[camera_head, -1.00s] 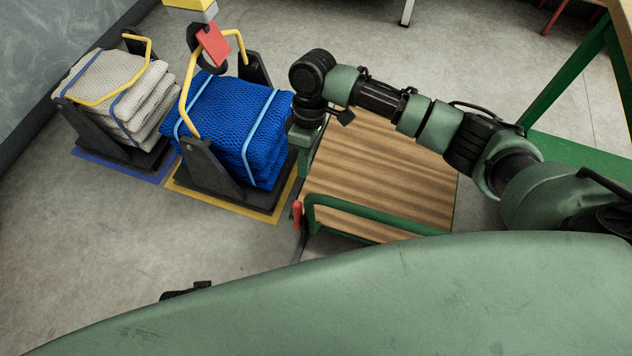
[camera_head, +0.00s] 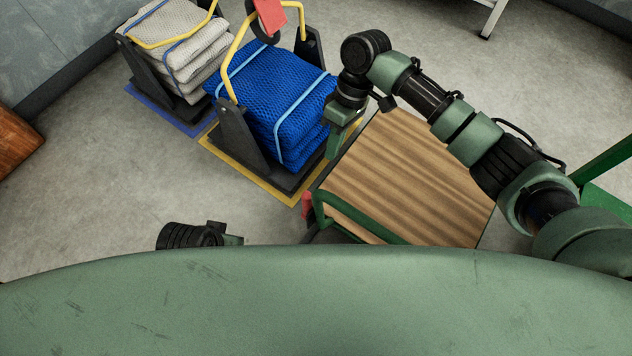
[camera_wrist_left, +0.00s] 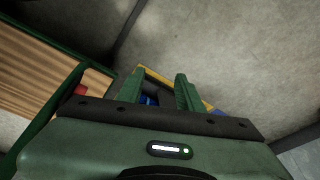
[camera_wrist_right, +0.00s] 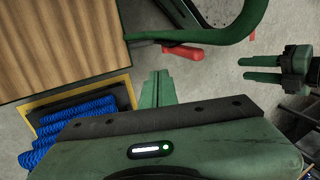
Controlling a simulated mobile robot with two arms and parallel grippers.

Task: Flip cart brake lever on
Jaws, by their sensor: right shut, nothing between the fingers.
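The cart has a wooden deck (camera_head: 410,180) and a green tube rail. Its lever has a red grip (camera_head: 307,204) at the deck's lower left corner. The red grip also shows in the right wrist view (camera_wrist_right: 184,53), below the green tube, and in the left wrist view (camera_wrist_left: 80,90), partly hidden by my gripper body. My right gripper (camera_head: 333,152) is shut and empty, above the deck's left edge, apart from the grip. My left gripper (camera_head: 236,240) is low, left of the lever; its open, empty fingers show in its wrist view (camera_wrist_left: 157,90).
Blue folded nets (camera_head: 270,95) sit in a dark cradle on a yellow-edged floor mark, left of the cart. Pale nets (camera_head: 185,40) stand farther left. A red tag (camera_head: 269,15) hangs above the blue nets.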

